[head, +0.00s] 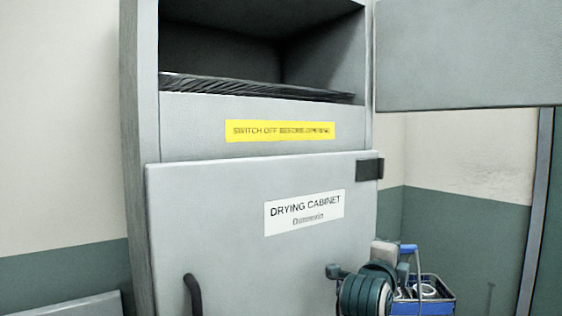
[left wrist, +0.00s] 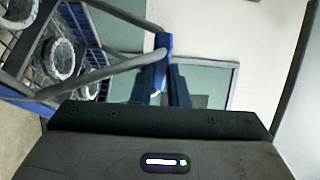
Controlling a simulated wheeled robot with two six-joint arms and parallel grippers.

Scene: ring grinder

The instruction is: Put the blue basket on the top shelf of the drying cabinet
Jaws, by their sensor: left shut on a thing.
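The blue basket (head: 446,306) hangs at the lower right of the head view, beside the drying cabinet, well below its upper opening. In the left wrist view the basket (left wrist: 15,88) shows at the upper left, with grey rings (left wrist: 62,58) inside. My left gripper (head: 406,254) is shut on the basket's blue handle grip, which shows in the left wrist view (left wrist: 162,48). The drying cabinet (head: 180,130) has its upper compartment open, with a dark slatted shelf (head: 250,88) that looks empty where visible. My right gripper is not in view.
The upper door (head: 465,55) is swung open to the right of the compartment. The lower door (head: 215,235) is closed, with a dark handle (head: 193,295) at its left. A yellow sign (head: 280,130) is below the opening. Wall stands behind on both sides.

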